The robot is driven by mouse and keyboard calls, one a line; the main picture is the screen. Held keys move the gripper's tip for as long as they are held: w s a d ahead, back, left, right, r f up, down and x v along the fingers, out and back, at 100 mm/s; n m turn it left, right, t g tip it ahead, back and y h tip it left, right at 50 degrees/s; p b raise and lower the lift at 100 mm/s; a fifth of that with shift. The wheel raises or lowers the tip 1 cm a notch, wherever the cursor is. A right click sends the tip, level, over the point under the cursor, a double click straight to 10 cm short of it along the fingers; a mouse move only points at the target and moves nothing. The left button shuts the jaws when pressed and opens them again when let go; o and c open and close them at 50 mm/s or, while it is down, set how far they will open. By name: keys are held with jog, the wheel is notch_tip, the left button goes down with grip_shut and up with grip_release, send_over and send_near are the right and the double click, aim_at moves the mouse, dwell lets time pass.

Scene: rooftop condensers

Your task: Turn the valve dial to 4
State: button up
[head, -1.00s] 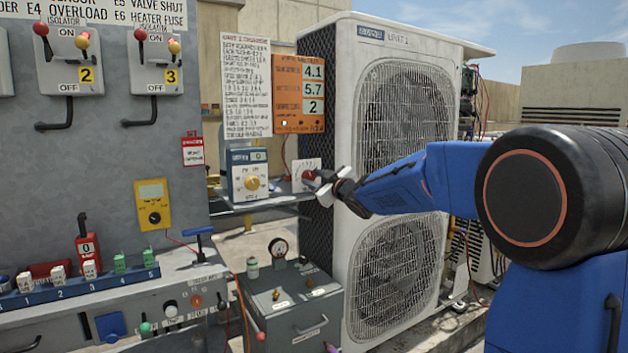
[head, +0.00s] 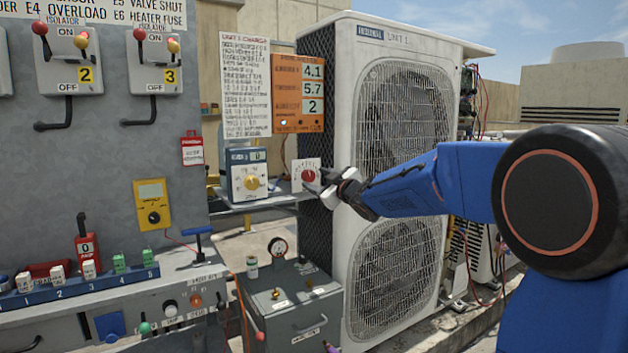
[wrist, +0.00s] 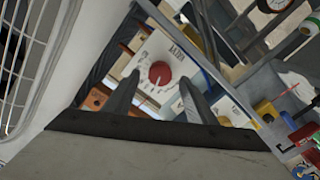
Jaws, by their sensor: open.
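The valve dial is a red round knob (head: 309,175) on a white plate with scale marks, beside the condenser unit. In the wrist view the red knob (wrist: 160,73) shows between and beyond my two fingertips, with a white mark on it. The scale numbers are too small to read, so I cannot tell its setting. My gripper (head: 321,187) is open and empty, just right of the dial in the head view and apparently clear of it.
A white and blue box with a yellow knob (head: 252,183) stands left of the dial on a shelf (head: 270,201). The big condenser (head: 390,55) rises close behind my gripper. An orange readings board (head: 287,92) hangs above. A grey box with a gauge (head: 300,318) stands below.

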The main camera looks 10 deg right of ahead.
jog(key=v, duration=1.5)
